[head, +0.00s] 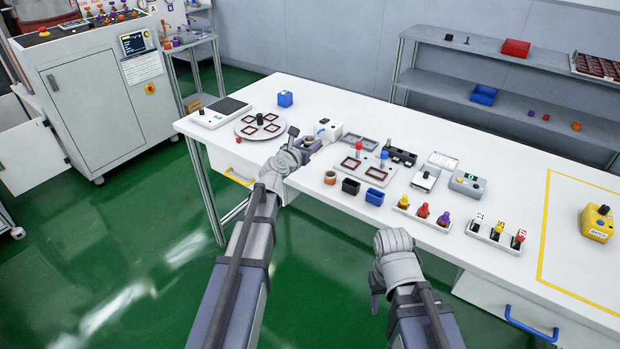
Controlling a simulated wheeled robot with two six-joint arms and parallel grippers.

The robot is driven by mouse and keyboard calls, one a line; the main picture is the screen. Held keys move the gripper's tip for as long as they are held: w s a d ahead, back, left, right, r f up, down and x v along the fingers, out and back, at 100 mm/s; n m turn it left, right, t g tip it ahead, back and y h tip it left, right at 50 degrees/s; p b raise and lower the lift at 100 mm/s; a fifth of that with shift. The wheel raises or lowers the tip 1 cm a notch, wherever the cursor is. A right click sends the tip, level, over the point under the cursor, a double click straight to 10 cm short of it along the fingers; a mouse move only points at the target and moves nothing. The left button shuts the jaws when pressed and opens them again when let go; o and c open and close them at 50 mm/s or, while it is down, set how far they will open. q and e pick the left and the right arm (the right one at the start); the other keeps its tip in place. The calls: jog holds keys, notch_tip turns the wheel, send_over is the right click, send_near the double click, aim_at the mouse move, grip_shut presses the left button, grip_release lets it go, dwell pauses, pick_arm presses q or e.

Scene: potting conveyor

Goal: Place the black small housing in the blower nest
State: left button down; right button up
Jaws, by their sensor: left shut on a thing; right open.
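My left gripper (305,143) is over the table's near edge, beside a small white device with a black part (328,130). It is shut on a small dark thing (313,146), mostly hidden by the gripper; I cannot tell whether it is the black small housing. A small black open box (350,187) stands near the front edge, left of a blue one (375,197). I cannot tell for sure which fixture is the blower nest. My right gripper (376,288) is open, low in front of the table, away from the objects.
A yellow box (597,222) stands far right, inside a yellow outline with bare table.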

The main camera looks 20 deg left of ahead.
aim_at(309, 172)
pick_arm(q)
notch_tip(309, 172, down, 10)
jog(key=b, duration=0.9)
jog(key=shift+r+b, duration=0.25)
jog(key=shift+b, duration=0.1)
jog(key=shift+f+b, duration=0.25)
jog(key=shift+b, duration=0.05)
jog(key=shift+c, duration=1.8)
grip_release()
jog(key=shift+r, duration=0.1)
